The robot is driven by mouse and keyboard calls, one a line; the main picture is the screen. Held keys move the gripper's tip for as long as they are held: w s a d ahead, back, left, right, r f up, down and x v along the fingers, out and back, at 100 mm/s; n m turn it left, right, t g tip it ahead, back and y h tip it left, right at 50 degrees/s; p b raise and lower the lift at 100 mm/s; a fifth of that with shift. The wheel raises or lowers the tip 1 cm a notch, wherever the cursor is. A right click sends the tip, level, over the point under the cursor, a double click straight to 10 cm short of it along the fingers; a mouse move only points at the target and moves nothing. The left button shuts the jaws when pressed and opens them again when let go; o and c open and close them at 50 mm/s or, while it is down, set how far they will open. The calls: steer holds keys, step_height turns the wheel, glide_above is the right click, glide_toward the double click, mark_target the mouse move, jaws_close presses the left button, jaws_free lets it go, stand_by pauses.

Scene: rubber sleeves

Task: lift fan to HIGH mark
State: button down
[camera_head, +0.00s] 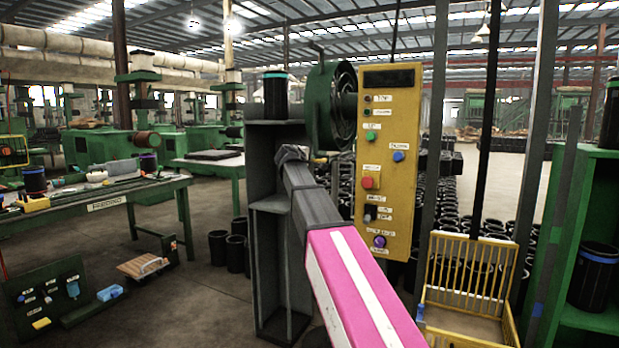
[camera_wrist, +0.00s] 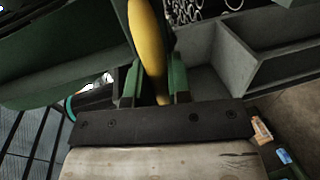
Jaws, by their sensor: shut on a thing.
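The green round fan (camera_head: 332,105) stands beside the left edge of the yellow control panel (camera_head: 398,215), on top of my reach. A green curved surface (camera_wrist: 60,55), which looks like its housing, fills the upper left of the wrist view. My gripper (camera_wrist: 154,82) is shut on a yellow curved handle (camera_wrist: 147,35) between its two green fingers. In the head view my arm's end hides most of the grip. I cannot pick out a HIGH mark; the panel's small labels are too blurred to read.
A grey shelf column (camera_head: 270,225) with a black cylinder (camera_head: 275,97) on top stands close left of my arm. A yellow wire basket (camera_head: 470,285) is at right, near a green shelf (camera_head: 590,200). A green workbench (camera_head: 100,208) is at left.

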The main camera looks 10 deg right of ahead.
steer(key=shift+r, duration=1.15)
steer(key=shift+w+r, duration=0.1)
steer(key=c, duration=1.1)
jaws_free()
steer(key=shift+s+a, duration=0.15)
steer(key=shift+s, duration=0.15)
steer(key=v, duration=1)
steer(key=shift+a, duration=0.15)
